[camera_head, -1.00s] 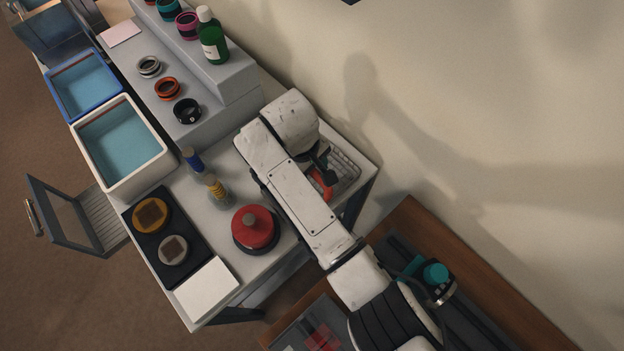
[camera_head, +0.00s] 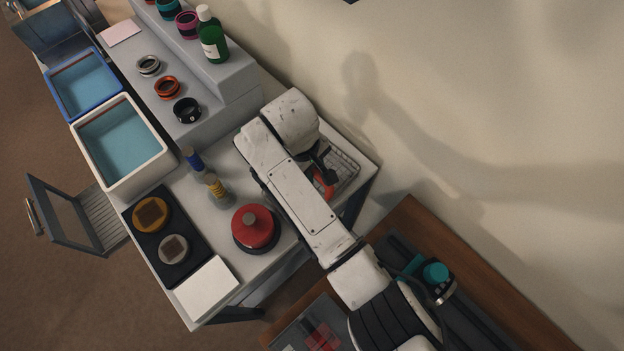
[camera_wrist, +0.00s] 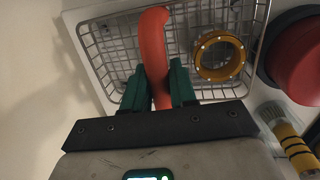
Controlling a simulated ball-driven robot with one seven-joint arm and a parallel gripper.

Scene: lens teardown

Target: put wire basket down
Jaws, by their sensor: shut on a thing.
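The wire basket (camera_wrist: 112,42) is a grey mesh basket with a thick orange-red handle (camera_wrist: 153,45). In the wrist view, the green fingers of my gripper (camera_wrist: 158,80) are shut on the handle, one on each side. An orange-yellow ring (camera_wrist: 219,56) lies inside the basket, right of the handle. In the head view the basket (camera_head: 347,168) is at the table's far right corner, partly hidden by my arm. I cannot tell whether its bottom touches the table.
A red round-topped thing with a dark base (camera_head: 254,228) stands close to the basket. A yellow-banded brush (camera_head: 216,190) stands beside it. A grey raised step (camera_head: 228,95) carries lens rings and a green bottle (camera_head: 212,38). The wall is close behind the basket.

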